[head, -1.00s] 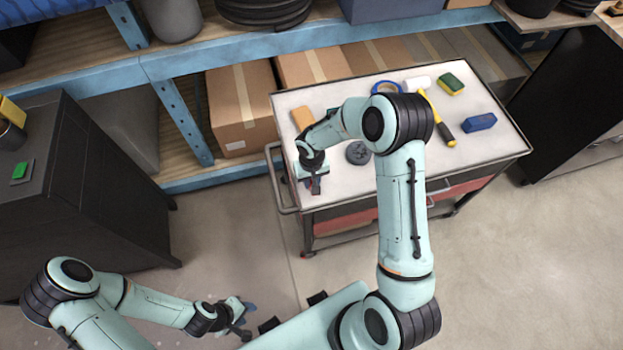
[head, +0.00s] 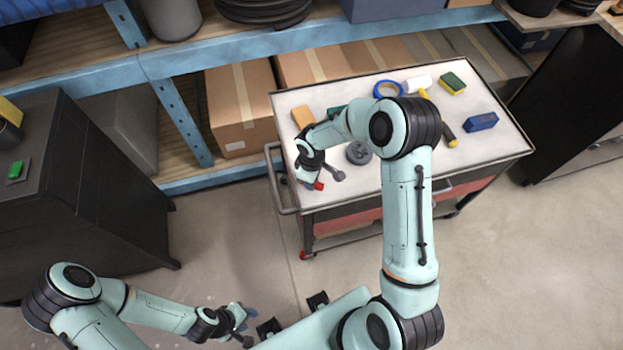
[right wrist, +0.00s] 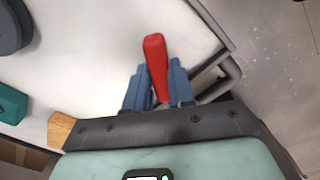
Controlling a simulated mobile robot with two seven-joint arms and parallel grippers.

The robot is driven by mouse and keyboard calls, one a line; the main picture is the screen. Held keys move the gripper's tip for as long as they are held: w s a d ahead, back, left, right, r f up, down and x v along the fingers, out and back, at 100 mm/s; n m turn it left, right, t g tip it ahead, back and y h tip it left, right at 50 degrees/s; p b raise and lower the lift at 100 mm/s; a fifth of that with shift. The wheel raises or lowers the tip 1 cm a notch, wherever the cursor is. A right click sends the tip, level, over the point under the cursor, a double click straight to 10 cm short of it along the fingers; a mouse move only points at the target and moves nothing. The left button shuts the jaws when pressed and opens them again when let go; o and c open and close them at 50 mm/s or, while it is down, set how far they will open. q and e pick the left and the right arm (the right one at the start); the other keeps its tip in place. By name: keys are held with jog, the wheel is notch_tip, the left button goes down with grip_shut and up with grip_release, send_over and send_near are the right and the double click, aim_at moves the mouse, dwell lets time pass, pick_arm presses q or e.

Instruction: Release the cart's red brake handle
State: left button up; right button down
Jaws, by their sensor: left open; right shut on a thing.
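The cart (head: 495,150) has a pale top and a push rail (head: 277,180) at its left end. The red brake handle (head: 319,186) shows as a small red tip at the cart's near left corner. In the right wrist view the red handle (right wrist: 155,58) stands between the blue fingers. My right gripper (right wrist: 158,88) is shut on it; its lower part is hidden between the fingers. In the head view my right gripper (head: 308,180) partly covers the handle. My left gripper (head: 243,322) is open and empty, low over the floor, away from the cart.
On the cart top lie a grey round part (head: 359,153), an orange block (head: 303,117), blue tape (head: 388,90), a sponge (head: 453,83) and a blue block (head: 481,121). Shelving with boxes (head: 240,105) stands behind. A dark cabinet (head: 90,200) stands left. The floor in front is clear.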

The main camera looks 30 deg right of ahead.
jog(key=n, duration=0.3)
jog(key=shift+n, duration=0.4)
pick_arm(q)
jog(key=shift+w+r+p, duration=0.45)
jog(key=shift+r+p, duration=0.05)
jog(key=shift+r, duration=0.15)
pick_arm(e)
jog(key=shift+n, duration=1.9)
jog(key=c, duration=1)
grip_release()
jog(key=shift+o, duration=0.2)
jog(key=shift+r, duration=0.1)
pick_arm(q)
jog(key=shift+w+r+p, duration=0.5)
jog(key=shift+w+r, duration=0.1)
jog(key=shift+r, duration=0.1)
pick_arm(e)
notch_tip(320, 180, up, 13)
jog(key=shift+r, duration=0.15)
